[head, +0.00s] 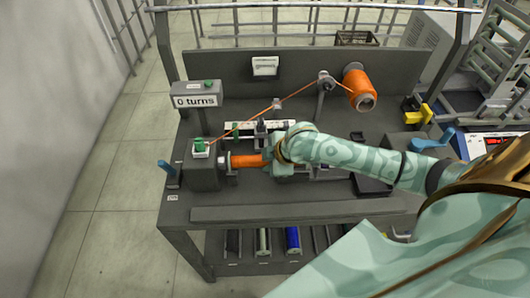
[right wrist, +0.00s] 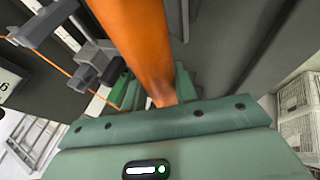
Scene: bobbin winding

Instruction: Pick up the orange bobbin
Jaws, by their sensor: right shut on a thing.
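The orange bobbin (head: 246,161) lies level at the front of the winding machine, beside the grey block on the left. It also fills the upper middle of the right wrist view (right wrist: 138,42). My right gripper (head: 267,155) is shut on the right part of the bobbin. Its green fingers (right wrist: 155,92) show on both sides of the orange in the right wrist view. The bobbin's right end is hidden by my gripper. My left gripper is not in view.
A large orange spool (head: 357,80) at the back feeds an orange thread (head: 240,126) across above the bobbin. A counter sign (head: 195,100) reads "0 turns". A green button (head: 200,146) tops the grey block. Several bobbins, one blue (head: 293,239), lie on the lower shelf.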

